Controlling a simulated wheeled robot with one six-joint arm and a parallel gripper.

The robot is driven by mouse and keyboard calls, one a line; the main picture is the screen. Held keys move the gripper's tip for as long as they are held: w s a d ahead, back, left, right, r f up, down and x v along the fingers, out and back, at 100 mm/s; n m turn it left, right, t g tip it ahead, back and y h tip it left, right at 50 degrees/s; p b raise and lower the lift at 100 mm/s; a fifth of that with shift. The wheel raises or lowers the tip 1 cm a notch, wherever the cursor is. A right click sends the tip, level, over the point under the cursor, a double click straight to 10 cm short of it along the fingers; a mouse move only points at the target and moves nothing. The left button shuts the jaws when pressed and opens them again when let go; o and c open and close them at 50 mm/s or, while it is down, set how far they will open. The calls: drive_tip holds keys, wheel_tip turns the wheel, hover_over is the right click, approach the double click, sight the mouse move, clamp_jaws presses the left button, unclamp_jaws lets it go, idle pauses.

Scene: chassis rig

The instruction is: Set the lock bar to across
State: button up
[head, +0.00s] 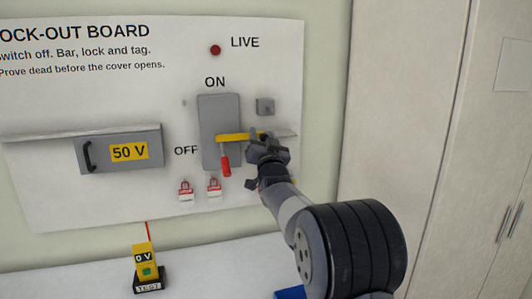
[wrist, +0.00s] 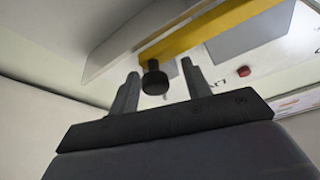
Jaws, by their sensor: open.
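The yellow lock bar (head: 232,137) lies roughly level across the grey switch plate (head: 214,108). It also shows in the wrist view (wrist: 215,28), with a black knob (wrist: 154,78) on its end. My gripper (head: 262,143) is at the bar's right end. In the wrist view my gripper (wrist: 160,88) is open, with one finger on each side of the knob. I cannot tell whether either finger touches it. The red switch handle (head: 225,166) points down below the bar, beside the OFF label.
Two red-and-white padlocks (head: 186,190) (head: 214,187) hang below the switch. A 50 V cover (head: 118,150) with a black handle is at left. The LIVE lamp (head: 215,50) looks dark red. A yellow tester (head: 145,263) reading 0 V stands on the shelf. A cabinet (head: 480,130) is at right.

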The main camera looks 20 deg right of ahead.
drive_tip(key=b+v, duration=0.2)
drive_tip(key=v, duration=0.7)
drive_tip(key=shift+b, duration=0.3)
drive_tip(key=p+x, duration=0.3)
drive_tip(key=x, duration=0.6)
drive_tip(key=shift+w+r, duration=0.15)
drive_tip(key=shift+r, duration=0.05)
drive_tip(key=shift+w+d+r+p, duration=0.15)
drive_tip(key=shift+w+p, duration=0.25)
drive_tip(key=shift+w, duration=0.2)
drive_tip(key=shift+d, duration=0.15)
